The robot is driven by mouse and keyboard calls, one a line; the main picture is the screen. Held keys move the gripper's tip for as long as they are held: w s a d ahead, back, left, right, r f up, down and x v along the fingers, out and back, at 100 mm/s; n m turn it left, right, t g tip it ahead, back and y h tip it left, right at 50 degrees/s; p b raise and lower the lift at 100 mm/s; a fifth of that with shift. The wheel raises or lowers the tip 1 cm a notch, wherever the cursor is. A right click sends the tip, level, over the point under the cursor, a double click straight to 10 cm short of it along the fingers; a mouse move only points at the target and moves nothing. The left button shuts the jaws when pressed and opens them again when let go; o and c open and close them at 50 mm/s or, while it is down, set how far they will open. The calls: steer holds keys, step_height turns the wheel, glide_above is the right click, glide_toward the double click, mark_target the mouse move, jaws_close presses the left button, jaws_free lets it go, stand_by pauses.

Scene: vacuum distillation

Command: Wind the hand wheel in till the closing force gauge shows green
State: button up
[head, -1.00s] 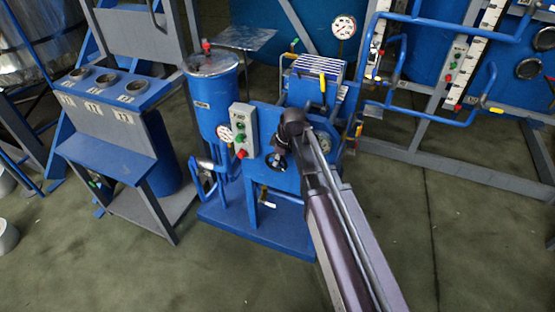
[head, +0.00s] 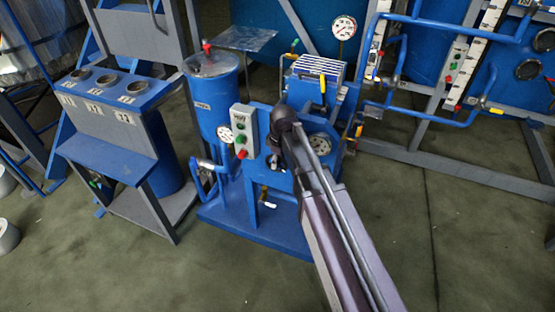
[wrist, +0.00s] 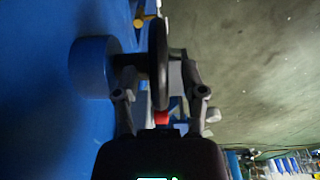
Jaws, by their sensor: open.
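The dark hand wheel (wrist: 159,65) stands edge-on in the wrist view, on a short dark shaft from a round blue boss (wrist: 92,66). My gripper (wrist: 155,78) is open, with one finger on each side of the wheel's rim. I cannot tell if either finger touches it. In the head view the wheel (head: 275,162) is mostly hidden behind my wrist, low on the front of the blue press.
A grey button box (head: 243,131) with green and red buttons and a small gauge (head: 225,134) are left of the wheel. A blue tank (head: 215,100) stands behind. Another gauge (head: 344,27) is higher up. The floor in front is clear.

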steer(key=shift+w+a+r+h, duration=0.1)
steer(key=shift+a+h, duration=0.1)
steer(key=shift+h, duration=0.5)
steer(key=shift+d+r+p, duration=0.15)
steer(key=shift+r+p, duration=0.75)
steer(key=shift+p, duration=0.05)
step_height(320, 180, up, 12)
steer(key=p, duration=1.2)
steer(key=shift+f, duration=0.25)
steer(key=shift+f+b, duration=0.75)
steer(key=shift+b, duration=0.2)
steer(key=shift+f, duration=0.15)
step_height(320, 180, down, 13)
steer(key=b, duration=1.3)
steer(key=shift+f+b, duration=0.2)
steer(key=shift+b, duration=0.2)
